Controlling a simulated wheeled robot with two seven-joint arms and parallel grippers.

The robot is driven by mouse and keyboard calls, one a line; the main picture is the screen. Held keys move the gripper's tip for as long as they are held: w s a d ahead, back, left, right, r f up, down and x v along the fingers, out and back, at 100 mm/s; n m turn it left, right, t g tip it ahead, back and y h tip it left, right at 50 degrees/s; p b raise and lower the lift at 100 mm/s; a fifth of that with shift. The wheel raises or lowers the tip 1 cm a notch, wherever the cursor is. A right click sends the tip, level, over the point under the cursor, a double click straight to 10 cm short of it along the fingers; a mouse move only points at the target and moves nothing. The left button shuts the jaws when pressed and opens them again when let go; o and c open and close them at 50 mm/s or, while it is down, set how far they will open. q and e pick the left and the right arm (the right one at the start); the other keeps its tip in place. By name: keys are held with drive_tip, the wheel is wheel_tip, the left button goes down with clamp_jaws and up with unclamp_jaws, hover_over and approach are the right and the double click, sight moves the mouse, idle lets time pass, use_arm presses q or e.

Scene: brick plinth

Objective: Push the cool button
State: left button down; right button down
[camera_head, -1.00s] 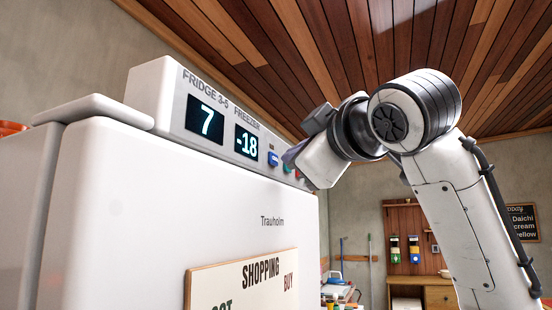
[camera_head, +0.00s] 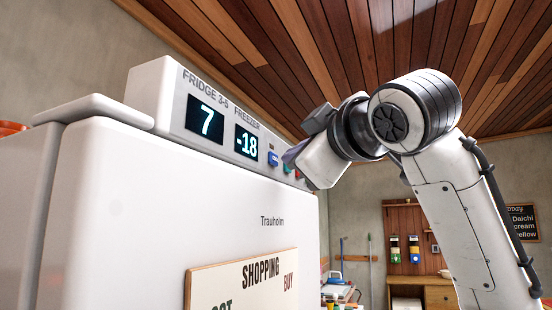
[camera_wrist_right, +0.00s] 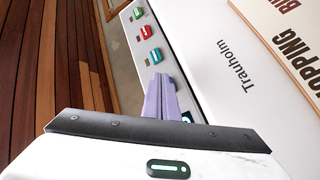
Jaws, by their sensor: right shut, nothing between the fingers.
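The white fridge's control panel (camera_head: 165,90) carries displays reading 7 for the fridge (camera_head: 206,121) and -18 for the freezer (camera_head: 246,142). A blue button (camera_head: 272,158) and a teal button (camera_head: 287,168) sit right of them. Button labels are too small to read. My right gripper (camera_wrist_right: 158,76), with purple fingers, is shut and empty, close to the teal button; contact cannot be told. My left gripper is out of view.
The fridge door (camera_head: 150,200) below the panel has a shopping board (camera_head: 240,285) on it. A wooden workbench (camera_head: 437,292) stands against the far wall. Open room shows to the right of the fridge.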

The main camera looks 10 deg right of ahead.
drive_tip(key=shift+a, duration=0.1)
idle(0.5)
drive_tip(key=shift+w+a, duration=0.2)
drive_tip(key=shift+a, duration=0.1)
idle(0.4)
drive_tip(key=shift+s+d, duration=0.25)
drive_tip(key=shift+d, duration=0.15)
idle(0.3)
drive_tip(key=shift+s+d+b, duration=0.3)
drive_tip(key=shift+s+d, duration=0.25)
drive_tip(key=shift+d, duration=0.25)
drive_tip(key=shift+s+d+b, duration=0.25)
drive_tip(key=shift+s+d, duration=0.3)
drive_tip(key=shift+d, duration=0.3)
drive_tip(key=shift+s+d+b, duration=0.3)
drive_tip(key=shift+s+d, duration=0.25)
drive_tip(key=shift+d, duration=0.25)
